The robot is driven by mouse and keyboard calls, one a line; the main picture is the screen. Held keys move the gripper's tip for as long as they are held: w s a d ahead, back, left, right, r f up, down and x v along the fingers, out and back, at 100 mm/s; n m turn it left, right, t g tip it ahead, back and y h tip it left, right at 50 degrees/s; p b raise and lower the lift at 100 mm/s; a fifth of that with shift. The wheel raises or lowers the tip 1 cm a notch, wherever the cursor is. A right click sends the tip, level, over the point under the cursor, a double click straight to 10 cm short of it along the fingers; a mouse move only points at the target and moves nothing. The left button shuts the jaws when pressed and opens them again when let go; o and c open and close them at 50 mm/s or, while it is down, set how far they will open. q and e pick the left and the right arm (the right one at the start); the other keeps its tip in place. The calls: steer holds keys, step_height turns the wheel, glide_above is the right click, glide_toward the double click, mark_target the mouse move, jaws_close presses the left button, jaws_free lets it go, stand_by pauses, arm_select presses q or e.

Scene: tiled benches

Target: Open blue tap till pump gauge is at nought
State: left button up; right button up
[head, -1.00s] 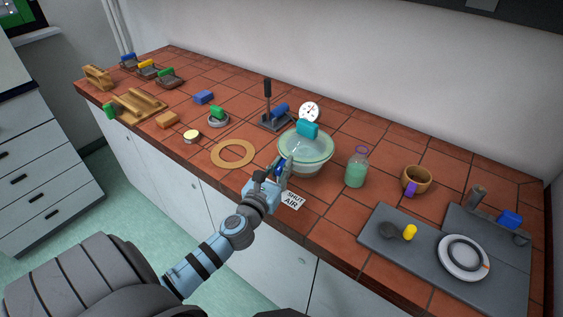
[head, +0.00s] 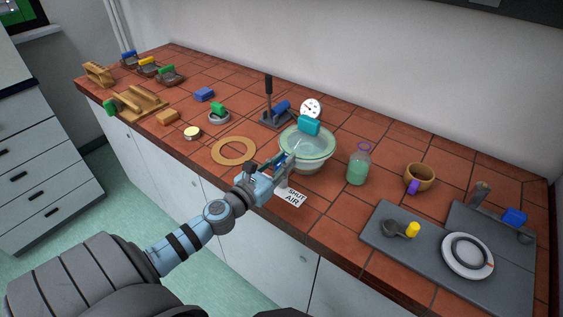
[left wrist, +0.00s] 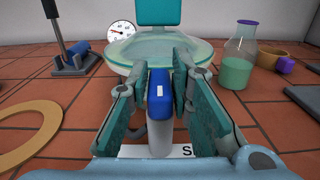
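The blue tap (left wrist: 159,92) has a blue handle with a white mark on a grey body. It stands at the front of the bench, before the glass-covered bowl (head: 308,157). My left gripper (left wrist: 167,85) has its fingers close against both sides of the blue handle, apparently shut on it. In the head view my left gripper (head: 284,166) largely hides the tap. The white round gauge (head: 310,107) stands behind the bowl and also shows in the left wrist view (left wrist: 121,33). Its needle is too small to read surely. My right gripper is out of view.
A label reading "SHUT AIR" (head: 291,197) lies by the tap. A lever pump (head: 277,112) with a blue part stands behind left, a wooden ring (head: 233,151) lies left, and a green-liquid bottle (head: 358,166) stands right of the bowl.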

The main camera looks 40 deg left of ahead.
arm_select(q)
steer(key=shift+f, duration=0.1)
steer(key=shift+s+f, duration=0.1)
steer(key=shift+s, duration=0.3)
steer(key=s, duration=1.1)
steer(key=shift+s, duration=0.1)
